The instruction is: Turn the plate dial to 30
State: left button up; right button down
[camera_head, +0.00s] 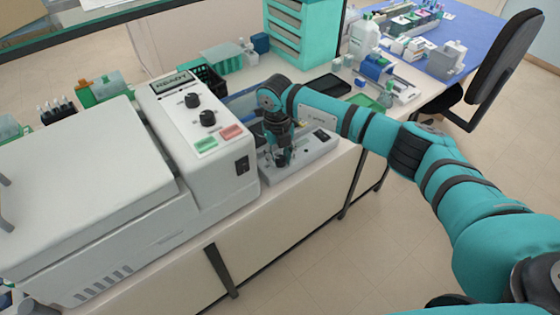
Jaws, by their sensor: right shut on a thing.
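My right arm reaches in from the right, and its gripper (281,157) points down over the front of a low grey plate device (318,150). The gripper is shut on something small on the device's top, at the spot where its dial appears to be. The fingers hide the dial, so its pointer and scale cannot be read. A small dark display or switch (321,134) shows on the device, right of the gripper. My left gripper is not in view.
A large white machine (205,135) with two black knobs, a READY display and green and red buttons stands close left of the gripper. A teal drawer unit (300,35), a black tray (327,87) and a green tray (366,102) are behind. The bench's front edge is near.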

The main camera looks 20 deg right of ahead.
aim_at(279, 160)
jog(key=n+b, duration=0.3)
jog(key=shift+f+n, duration=0.1)
jog(key=shift+n, duration=0.2)
jog(key=shift+n+b, duration=0.7)
jog(key=shift+b, duration=0.05)
jog(key=shift+r, duration=0.2)
jog(key=c, duration=1)
grip_release()
jog(key=r, duration=1.2)
jog(key=shift+s+a, duration=0.15)
jog(key=shift+a, duration=0.1)
jog(key=shift+f, duration=0.15)
